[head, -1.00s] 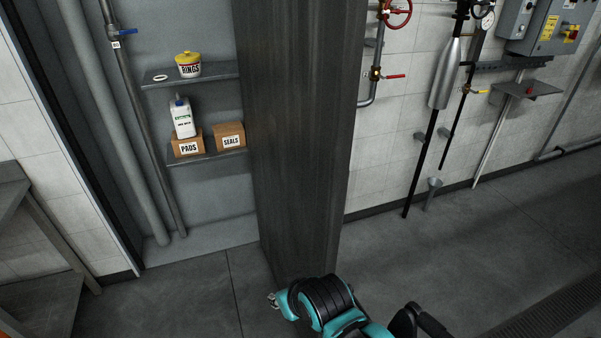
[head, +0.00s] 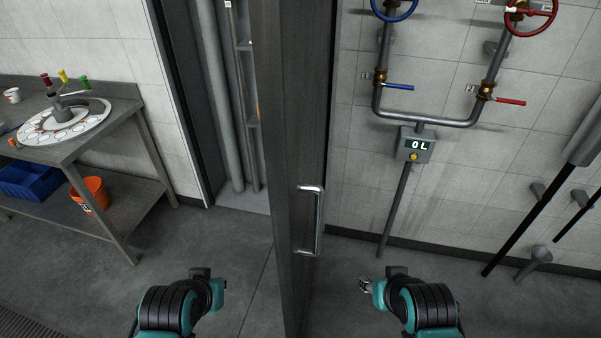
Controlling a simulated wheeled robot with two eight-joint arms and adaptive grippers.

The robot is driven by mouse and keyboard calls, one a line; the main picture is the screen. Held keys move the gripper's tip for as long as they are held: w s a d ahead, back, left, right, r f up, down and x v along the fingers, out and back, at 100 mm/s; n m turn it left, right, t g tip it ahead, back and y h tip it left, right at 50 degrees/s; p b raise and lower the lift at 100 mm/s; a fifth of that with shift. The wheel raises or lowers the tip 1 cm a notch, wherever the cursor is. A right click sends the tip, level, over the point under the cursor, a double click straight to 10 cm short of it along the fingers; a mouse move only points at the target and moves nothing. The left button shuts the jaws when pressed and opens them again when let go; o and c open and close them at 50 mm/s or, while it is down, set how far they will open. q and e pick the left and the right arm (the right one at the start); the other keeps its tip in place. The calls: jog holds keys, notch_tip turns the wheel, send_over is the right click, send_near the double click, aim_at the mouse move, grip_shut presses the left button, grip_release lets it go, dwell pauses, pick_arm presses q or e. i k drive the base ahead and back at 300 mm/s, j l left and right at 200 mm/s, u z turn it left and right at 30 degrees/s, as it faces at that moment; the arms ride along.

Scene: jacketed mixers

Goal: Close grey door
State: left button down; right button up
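The grey door (head: 291,120) stands open, seen nearly edge-on in the middle of the head view. A metal bar handle (head: 319,222) is on its right face. The opening to the left of the door shows part of a recess (head: 222,95) with pipes and shelf ends. My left arm shows at the bottom left of the door, its gripper end hidden or too small to tell. My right gripper (head: 366,285) is at the lower right of the handle, apart from it and from the door. Its fingers are small, and I cannot tell whether they are open.
A metal bench (head: 125,100) with a round white tray (head: 66,120) stands at the left. An orange bucket (head: 92,194) and blue bin (head: 30,181) are on its lower shelf. Pipes with valves and a meter box (head: 415,146) are on the right wall. Floor around the door is clear.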

aim_at(291, 40)
jog(key=i+l+u, duration=0.15)
jog(key=l, duration=0.85)
jog(key=l+u, duration=0.1)
jog(key=l, duration=0.9)
